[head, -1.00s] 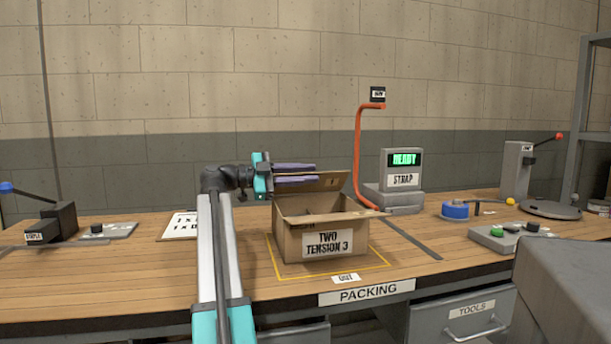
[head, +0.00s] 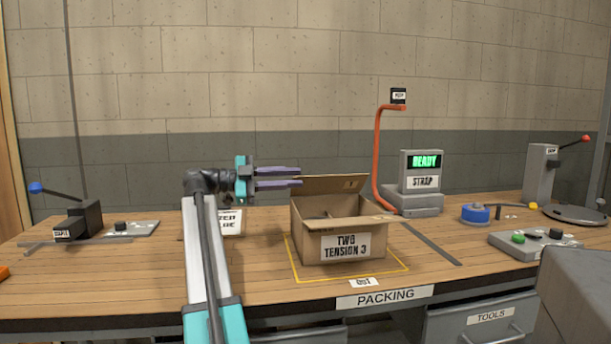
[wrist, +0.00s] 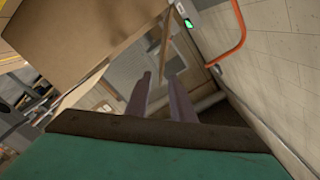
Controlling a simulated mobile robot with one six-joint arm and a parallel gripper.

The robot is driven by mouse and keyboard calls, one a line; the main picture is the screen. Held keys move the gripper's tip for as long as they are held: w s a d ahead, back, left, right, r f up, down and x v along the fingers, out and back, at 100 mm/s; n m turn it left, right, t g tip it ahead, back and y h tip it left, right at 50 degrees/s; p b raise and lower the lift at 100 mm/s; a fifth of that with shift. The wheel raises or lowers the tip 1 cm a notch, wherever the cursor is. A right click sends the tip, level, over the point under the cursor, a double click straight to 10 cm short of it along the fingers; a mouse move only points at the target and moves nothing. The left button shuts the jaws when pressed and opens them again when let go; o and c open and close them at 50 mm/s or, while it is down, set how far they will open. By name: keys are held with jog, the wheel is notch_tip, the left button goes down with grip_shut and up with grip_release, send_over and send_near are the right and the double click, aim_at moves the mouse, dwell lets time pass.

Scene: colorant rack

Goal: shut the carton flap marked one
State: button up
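The brown carton (head: 345,248), labelled TWO TENSION 3, stands inside a yellow outline on the bench. Its top is open. The back flap (head: 337,185) stands up, and another flap (head: 372,219) sticks out at the right front. I cannot read which flap is marked one. My gripper (head: 301,177) is open and empty, with its purple fingers level, by the upper left of the back flap. Whether they touch it I cannot tell. In the wrist view the two fingers (wrist: 159,100) are apart, with brown cardboard (wrist: 75,35) at the upper left.
An orange hooked post (head: 377,150) and a strap unit reading READY (head: 422,185) stand right of the carton. A stapler (head: 80,222) is at the left, a button box (head: 535,244) and blue tape roll (head: 476,214) at the right. Bench (head: 130,275) at front left is clear.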

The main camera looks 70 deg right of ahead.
jog(key=shift+v, duration=2.05)
